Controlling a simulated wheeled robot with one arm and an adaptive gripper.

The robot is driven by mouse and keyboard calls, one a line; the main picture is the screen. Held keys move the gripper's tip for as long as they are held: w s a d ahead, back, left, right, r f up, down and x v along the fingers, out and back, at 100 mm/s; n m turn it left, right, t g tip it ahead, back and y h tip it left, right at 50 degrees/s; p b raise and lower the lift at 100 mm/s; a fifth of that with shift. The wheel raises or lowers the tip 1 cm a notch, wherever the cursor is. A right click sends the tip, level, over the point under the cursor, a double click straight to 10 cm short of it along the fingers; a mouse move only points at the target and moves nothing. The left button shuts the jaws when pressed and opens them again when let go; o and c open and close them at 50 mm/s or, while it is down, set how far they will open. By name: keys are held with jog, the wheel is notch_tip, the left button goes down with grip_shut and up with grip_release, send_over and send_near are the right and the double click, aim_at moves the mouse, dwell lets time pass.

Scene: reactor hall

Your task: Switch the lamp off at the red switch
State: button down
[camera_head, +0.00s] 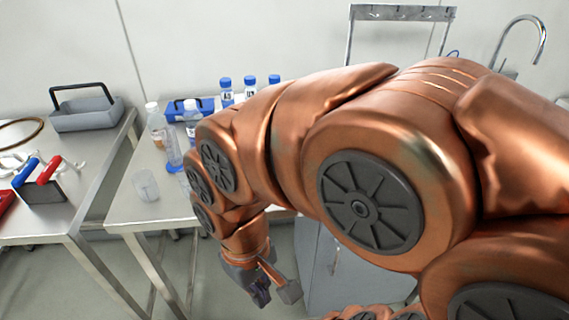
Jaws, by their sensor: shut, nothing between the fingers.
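I cannot make out a lamp or a red switch in this view. My copper-coloured arm fills the middle and right and hides much of what lies behind it. My gripper (262,294) hangs low at the bottom centre, in front of the table's edge and below the level of its top. It is shut and empty, pointing down, with nothing touching it that I can see.
A steel table (127,213) bears a clear beaker (146,185), bottles (157,125) and a blue rack (205,104). The left table (85,185) bears a grey toolbox (85,115) and red- and blue-handled tools (40,172). A grey cabinet (345,265) stands behind my gripper.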

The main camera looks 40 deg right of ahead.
jog(key=w+d+r+m, duration=0.5)
jog(key=w+d+m, duration=0.1)
jog(key=w, duration=0.2)
jog(key=w+d+r+m, duration=0.5)
jog(key=w+m, duration=0.1)
jog(key=w, duration=0.2)
jog(key=w+d+r+m, duration=0.1)
jog(key=d+r+m, duration=0.1)
jog(key=d+m, duration=0.4)
jog(key=w+d+r+m+y, duration=0.1)
jog(key=w+d+r+m, duration=0.1)
jog(key=d+m, duration=0.5)
jog(key=d, duration=0.5)
jog(key=shift+d+r+m, duration=0.25)
jog(key=shift+d+m, duration=0.05)
jog(key=shift+w+f, duration=0.1)
jog(key=shift+s+a+f+p, duration=0.3)
jog(key=shift+f+p, duration=0.25)
jog(key=shift+f, duration=1.75)
jog(key=shift+s+a+f+p, duration=0.2)
jog(key=shift+f+p, duration=0.3)
jog(key=shift+f, duration=1.75)
jog(key=shift+s+a+f+p, duration=0.2)
jog(key=shift+s+f+p, duration=0.25)
jog(key=shift+f, duration=1.85)
jog(key=shift+w+f, duration=0.1)
